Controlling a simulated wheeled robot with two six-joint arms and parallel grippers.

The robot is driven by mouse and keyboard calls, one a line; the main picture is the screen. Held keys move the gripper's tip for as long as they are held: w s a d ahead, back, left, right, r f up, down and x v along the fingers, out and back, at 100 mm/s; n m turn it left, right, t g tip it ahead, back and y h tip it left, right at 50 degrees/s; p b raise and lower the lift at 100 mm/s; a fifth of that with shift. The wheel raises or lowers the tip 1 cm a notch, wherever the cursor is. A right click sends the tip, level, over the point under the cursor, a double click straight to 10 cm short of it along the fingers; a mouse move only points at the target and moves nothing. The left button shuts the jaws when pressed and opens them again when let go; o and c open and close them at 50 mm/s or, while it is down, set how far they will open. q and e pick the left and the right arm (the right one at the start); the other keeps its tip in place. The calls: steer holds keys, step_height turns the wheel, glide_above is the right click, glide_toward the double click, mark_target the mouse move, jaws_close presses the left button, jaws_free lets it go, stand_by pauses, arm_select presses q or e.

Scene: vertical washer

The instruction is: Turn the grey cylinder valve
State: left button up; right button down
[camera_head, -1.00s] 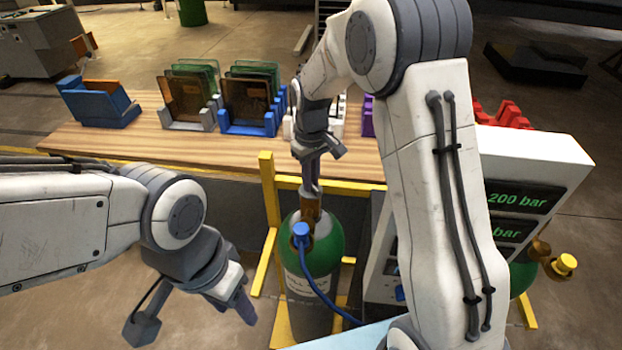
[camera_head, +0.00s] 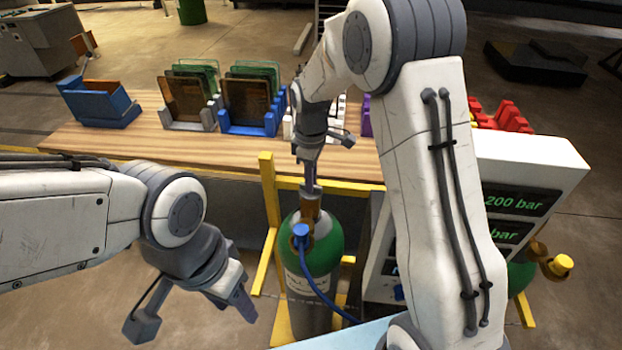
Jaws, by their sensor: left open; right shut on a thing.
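A gas cylinder (camera_head: 322,250) with a green shoulder and a grey lower body stands upright in a yellow frame. A brass valve (camera_head: 310,207) sits on its top, with a blue fitting (camera_head: 301,231) on the near side. My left gripper (camera_head: 192,312) is open and empty, low at the left, well apart from the cylinder.
A white panel box (camera_head: 530,160) with green "200 bar" readouts stands to the right, partly behind my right arm. A second cylinder valve with a yellow cap (camera_head: 565,264) is beside it. A blue hose (camera_head: 318,288) hangs from the fitting. A wooden table (camera_head: 130,139) with colored holders is behind.

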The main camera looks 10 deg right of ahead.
steer(key=n, duration=0.5)
steer(key=shift+r+n+p, duration=0.1)
steer(key=shift+n+p, duration=0.2)
steer(key=n, duration=0.5)
steer(key=shift+n, duration=0.3)
steer(key=c, duration=0.9)
jaws_free()
steer(key=shift+r, duration=0.4)
step_height(320, 180, up, 10)
steer(key=shift+f+b, duration=0.2)
steer(key=shift+b, duration=0.7)
